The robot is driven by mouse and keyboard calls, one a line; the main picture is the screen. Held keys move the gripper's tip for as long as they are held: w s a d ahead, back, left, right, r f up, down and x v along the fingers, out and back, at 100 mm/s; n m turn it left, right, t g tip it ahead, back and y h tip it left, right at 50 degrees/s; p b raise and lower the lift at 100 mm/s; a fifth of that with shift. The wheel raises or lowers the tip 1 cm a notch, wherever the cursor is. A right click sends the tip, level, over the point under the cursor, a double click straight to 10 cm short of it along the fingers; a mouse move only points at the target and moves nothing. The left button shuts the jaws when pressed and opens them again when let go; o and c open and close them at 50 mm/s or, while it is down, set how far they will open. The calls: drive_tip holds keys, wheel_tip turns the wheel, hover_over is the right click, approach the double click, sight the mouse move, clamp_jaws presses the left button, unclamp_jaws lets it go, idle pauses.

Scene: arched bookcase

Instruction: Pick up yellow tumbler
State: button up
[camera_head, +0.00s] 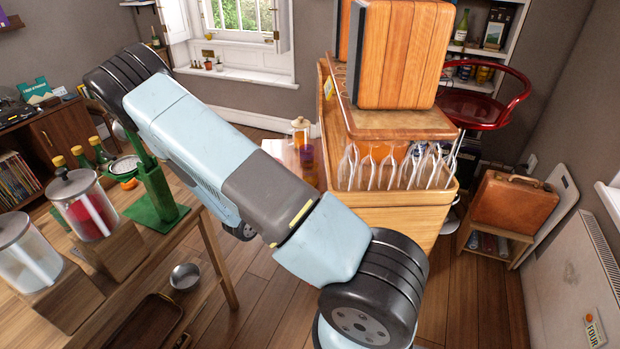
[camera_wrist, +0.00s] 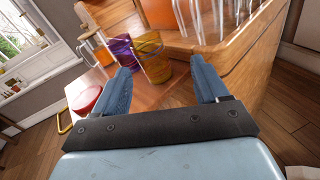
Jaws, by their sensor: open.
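The yellow tumbler (camera_wrist: 152,60) is see-through with a dark rim band and stands upright on a wooden surface in the wrist view. A purple tumbler (camera_wrist: 119,49) stands close beside it on the left; it also shows in the head view (camera_head: 307,154). My gripper (camera_wrist: 164,78) is open, with its two blue fingers spread. The yellow tumbler appears just beyond the fingertips, nearer the left finger, and nothing is held. The left finger overlaps the lower part of the purple tumbler. In the head view I cannot make out the yellow tumbler or my fingers.
A red round object (camera_wrist: 86,100) lies left of my gripper. Bare wood (camera_wrist: 160,95) shows between the fingers.

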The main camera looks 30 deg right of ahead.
sight(305, 178)
drive_tip(key=w+d+f+n+t, duration=0.1)
drive_tip(key=d, duration=0.1)
drive_tip(key=w+d+f+n, duration=0.1)
drive_tip(key=w+d, duration=0.1)
drive_tip(key=w+d+f+n+t+y, duration=0.1)
drive_tip(key=w+d+f, duration=0.1)
drive_tip(key=shift+w+d+t, duration=0.1)
drive_tip(key=shift+d+t, duration=0.2)
drive_tip(key=shift+r+x, duration=0.2)
drive_tip(key=shift+x, duration=1.15)
drive_tip(key=shift+r+x, duration=0.15)
drive_tip(key=shift+x, duration=1.15)
drive_tip(key=shift+d, duration=0.15)
drive_tip(key=shift+c, duration=0.2)
drive_tip(key=c, duration=0.8)
drive_tip(key=shift+r, duration=0.1)
drive_tip(key=shift+c, duration=0.2)
